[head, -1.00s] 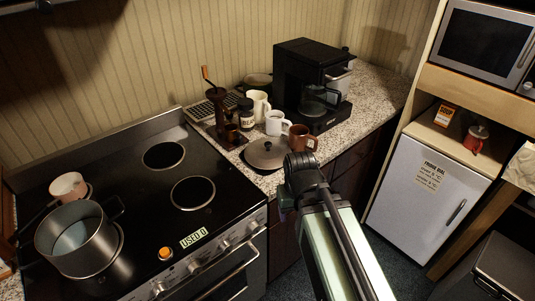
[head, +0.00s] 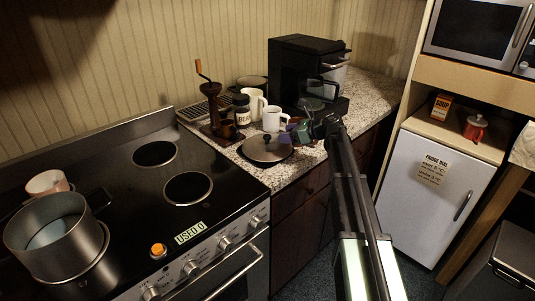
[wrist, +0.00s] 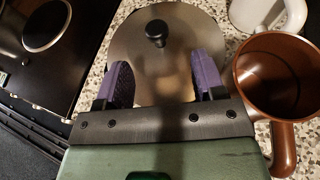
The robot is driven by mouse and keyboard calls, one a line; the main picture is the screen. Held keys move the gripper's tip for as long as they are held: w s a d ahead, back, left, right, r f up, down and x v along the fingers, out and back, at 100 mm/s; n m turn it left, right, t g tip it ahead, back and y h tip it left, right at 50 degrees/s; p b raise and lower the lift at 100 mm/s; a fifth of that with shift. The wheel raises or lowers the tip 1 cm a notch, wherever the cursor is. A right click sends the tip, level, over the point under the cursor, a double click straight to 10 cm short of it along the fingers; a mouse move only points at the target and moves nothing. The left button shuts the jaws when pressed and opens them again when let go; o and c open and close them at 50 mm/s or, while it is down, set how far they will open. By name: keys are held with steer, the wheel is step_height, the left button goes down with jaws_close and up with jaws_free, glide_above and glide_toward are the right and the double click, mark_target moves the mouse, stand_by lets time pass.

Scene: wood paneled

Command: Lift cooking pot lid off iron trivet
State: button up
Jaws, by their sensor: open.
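The pot lid (head: 267,147), a grey-brown disc with a small black knob, lies on the granite counter just right of the stove. In the wrist view the lid (wrist: 185,60) lies ahead of my gripper, with its black knob beyond the fingertips. My gripper (wrist: 162,78) is open, its two purple-padded fingers apart over the near part of the lid, with nothing between them. In the head view my gripper (head: 290,134) is at the lid's right side. A dark edge shows under the lid; I cannot clearly make out the iron trivet.
A brown mug (wrist: 278,80) stands close to the right finger, with a white mug (head: 274,119) behind the lid. A coffee grinder (head: 215,112), a jar and a black coffee maker (head: 300,72) stand farther back. The stove (head: 130,215) with a large pot (head: 60,240) is left.

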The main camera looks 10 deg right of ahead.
mark_target(268, 136)
steer(key=b+x, duration=0.2)
steer(key=x, duration=0.3)
steer(key=shift+f, duration=0.15)
steer(key=shift+a, duration=0.25)
steer(key=b+x, duration=0.1)
steer(key=x, duration=0.4)
steer(key=shift+a+b, duration=0.1)
steer(key=shift+b, duration=0.25)
steer(key=c, duration=1.1)
steer(key=shift+o, duration=0.2)
steer(key=shift+r, duration=0.2)
step_height(268, 136, up, 20)
steer(key=p, duration=2)
